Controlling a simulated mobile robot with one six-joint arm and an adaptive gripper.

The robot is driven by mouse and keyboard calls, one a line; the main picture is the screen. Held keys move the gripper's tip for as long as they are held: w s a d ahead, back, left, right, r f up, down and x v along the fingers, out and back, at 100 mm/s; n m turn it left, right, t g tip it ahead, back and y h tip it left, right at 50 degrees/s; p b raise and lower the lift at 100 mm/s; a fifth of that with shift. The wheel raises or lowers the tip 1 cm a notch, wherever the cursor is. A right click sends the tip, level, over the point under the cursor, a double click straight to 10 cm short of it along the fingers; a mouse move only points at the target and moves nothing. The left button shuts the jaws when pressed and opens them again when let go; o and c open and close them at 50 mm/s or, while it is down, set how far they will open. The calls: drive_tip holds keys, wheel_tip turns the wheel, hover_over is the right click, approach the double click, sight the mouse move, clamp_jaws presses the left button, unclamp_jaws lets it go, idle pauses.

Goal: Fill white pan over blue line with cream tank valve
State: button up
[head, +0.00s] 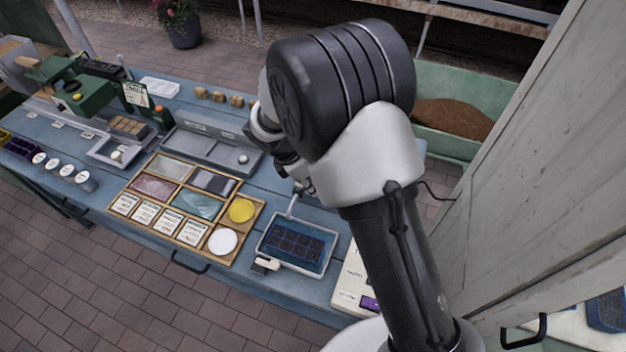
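A white-rimmed pan (328,262) stands near the front edge of the blue table, right of the wooden tray. Dark square cells and a bluish surface show inside it. I cannot make out a blue line or the liquid level. A small cream piece with a dark part (265,265) sits at the pan's lower left corner. A thin pale stem (292,208) rises at the pan's back edge; I cannot tell if it is a valve or spout. My gripper (301,181) is mostly hidden behind my arm, above and behind the pan. Its fingers are unclear. No cream tank can be made out.
A wooden compartment tray (180,208) with labelled cards, a yellow disc (241,210) and a white disc (223,242) lies left of the pan. A grey tray (210,148) stands behind. A cream panel with writing (352,284) is at right, partly behind my arm.

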drive_tip(key=o, duration=0.5)
drive_tip(key=v, duration=1.2)
drive_tip(key=shift+d+r, duration=0.1)
